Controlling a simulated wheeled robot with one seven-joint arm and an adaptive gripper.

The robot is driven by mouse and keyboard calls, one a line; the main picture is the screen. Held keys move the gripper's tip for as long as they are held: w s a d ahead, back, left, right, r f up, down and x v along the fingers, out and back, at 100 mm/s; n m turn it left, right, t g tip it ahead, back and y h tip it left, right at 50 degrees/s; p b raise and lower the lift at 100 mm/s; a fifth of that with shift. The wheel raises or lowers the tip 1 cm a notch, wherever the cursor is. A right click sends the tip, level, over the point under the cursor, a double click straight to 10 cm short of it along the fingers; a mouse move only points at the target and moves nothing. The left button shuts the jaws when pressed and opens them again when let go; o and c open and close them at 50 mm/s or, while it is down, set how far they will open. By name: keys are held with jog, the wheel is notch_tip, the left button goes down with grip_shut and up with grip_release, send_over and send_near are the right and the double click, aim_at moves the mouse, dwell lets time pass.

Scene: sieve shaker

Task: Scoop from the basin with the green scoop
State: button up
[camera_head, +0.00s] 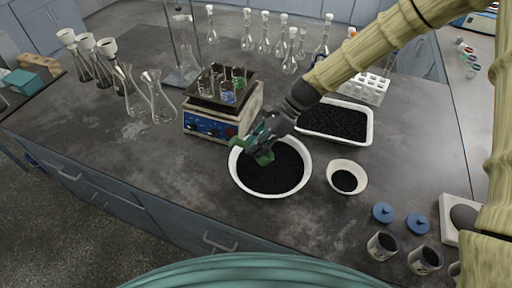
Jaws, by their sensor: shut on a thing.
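A round white basin (236,174) stands on the dark bench, with black granular material (275,172) filling much of it. My gripper (262,140) reaches in from the upper right and is over the basin's upper left part. It is shut on the green scoop (264,157), whose visible part is low over the black material near the basin's rim. Part of the scoop is hidden by the gripper. I cannot tell whether the scoop touches the material or holds any.
A hotplate with beakers (212,125) stands close left of the basin. A white tray of black material (371,124) is behind right, a small white bowl (347,190) to the right. Lidless jars (382,245) and blue lids (383,212) lie front right. Glass flasks line the back. The bench's front left is clear.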

aim_at(271, 157)
jog(key=shift+f+y+b, duration=0.65)
jog(key=shift+y+b, duration=0.45)
jog(key=shift+b, duration=1.25)
jog(key=shift+f+b, duration=2)
jog(key=shift+b, duration=0.05)
jog(key=shift+d+r, duration=0.1)
jog(key=shift+d, duration=0.15)
jog(key=shift+w+d+b, duration=0.25)
jog(key=shift+d, duration=0.9)
jog(key=shift+w+d+b, duration=0.2)
jog(key=shift+d, duration=0.95)
jog(key=shift+d+r, duration=0.1)
jog(key=shift+d, duration=0.1)
jog(key=shift+h+p, duration=0.3)
jog(key=shift+p, duration=0.45)
jog(key=shift+a+p, duration=0.15)
jog(key=shift+p, duration=0.3)
jog(key=shift+a+f+t+h+p, duration=0.15)
jog(key=shift+f+h+p, duration=0.1)
jog(key=shift+h+p, duration=0.9)
jog(key=shift+f+t+h+p, duration=0.2)
jog(key=shift+h+p, duration=0.45)
jog(key=shift+p, duration=1)
jog(key=shift+s+a+f+h+p, duration=0.1)
jog(key=shift+a+f+h+p, duration=0.2)
jog(key=shift+h+p, duration=0.45)
jog(key=shift+a+f+h+p, duration=0.25)
jog(key=shift+h+p, duration=0.3)
jog(key=shift+p, duration=0.35)
